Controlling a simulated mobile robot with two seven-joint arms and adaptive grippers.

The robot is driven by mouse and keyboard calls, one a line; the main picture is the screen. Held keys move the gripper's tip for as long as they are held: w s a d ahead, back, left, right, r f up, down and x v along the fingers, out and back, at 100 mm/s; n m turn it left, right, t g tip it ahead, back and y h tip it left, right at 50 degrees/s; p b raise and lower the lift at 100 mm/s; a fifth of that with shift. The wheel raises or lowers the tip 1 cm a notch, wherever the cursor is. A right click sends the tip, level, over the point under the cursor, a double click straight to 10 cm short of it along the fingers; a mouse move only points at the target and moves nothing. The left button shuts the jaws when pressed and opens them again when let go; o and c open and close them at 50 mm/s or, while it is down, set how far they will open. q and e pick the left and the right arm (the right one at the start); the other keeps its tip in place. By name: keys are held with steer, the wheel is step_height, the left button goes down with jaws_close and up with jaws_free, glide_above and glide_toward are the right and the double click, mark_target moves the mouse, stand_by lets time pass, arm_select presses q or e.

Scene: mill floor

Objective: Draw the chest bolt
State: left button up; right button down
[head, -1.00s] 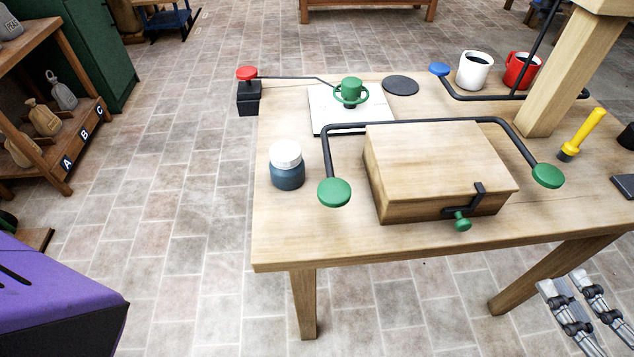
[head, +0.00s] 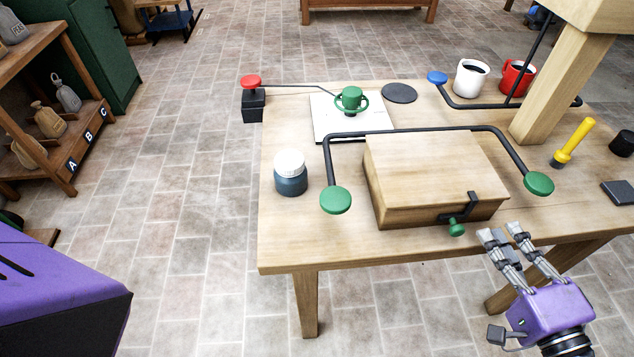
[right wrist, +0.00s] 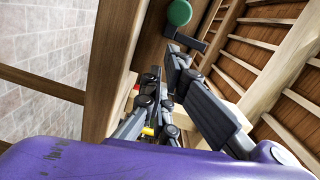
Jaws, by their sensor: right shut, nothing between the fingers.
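The wooden chest (head: 430,165) sits closed on the table near its front edge. Its bolt, a black bar (head: 472,203) with a green knob (head: 457,229), is on the chest's front face. The knob (right wrist: 179,12) and black bar (right wrist: 188,40) also show at the top of the right wrist view. My right gripper (head: 500,232) is shut and empty, to the right of the knob and apart from it, beside the table's front edge. My left gripper's fingers are out of view.
A black rail (head: 430,132) with green end knobs arches around the chest's back and sides. The wooden post (head: 553,90) rises behind. Floor in front is clear.

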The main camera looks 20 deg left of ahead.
steer(key=shift+s+a+f, duration=0.1)
steer(key=shift+s+a, duration=0.2)
steer(key=shift+a, duration=0.45)
